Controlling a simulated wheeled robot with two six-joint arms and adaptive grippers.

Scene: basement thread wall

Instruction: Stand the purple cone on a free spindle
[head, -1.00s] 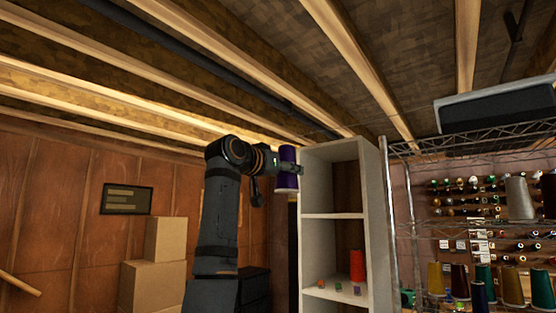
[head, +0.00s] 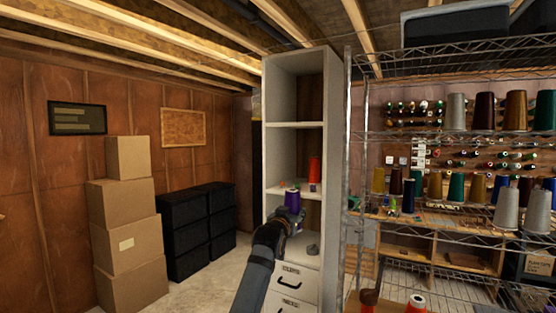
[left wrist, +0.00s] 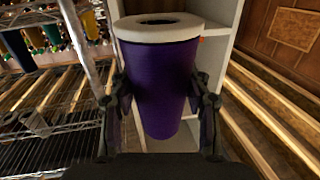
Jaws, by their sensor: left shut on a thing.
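My left gripper (head: 288,222) is shut on the purple cone (head: 293,199), in front of the tall white cabinet (head: 326,110). In the left wrist view the cone (left wrist: 165,88) fills the middle, with a finger of the left gripper (left wrist: 162,108) on each side. Its wide end, with a pale ring and dark hole, is at the top of that picture, which looks upside down. My right gripper is not in view. I cannot make out a free spindle clearly; the thread wall (head: 460,160) behind the wire rack carries several small spools.
A red cone (head: 314,169) stands on a cabinet shelf beside small spools. The wire rack (head: 450,134) to the right holds several cones. Stacked boxes (head: 127,208) and black drawers (head: 186,232) stand left, with clear floor (head: 205,272) in front.

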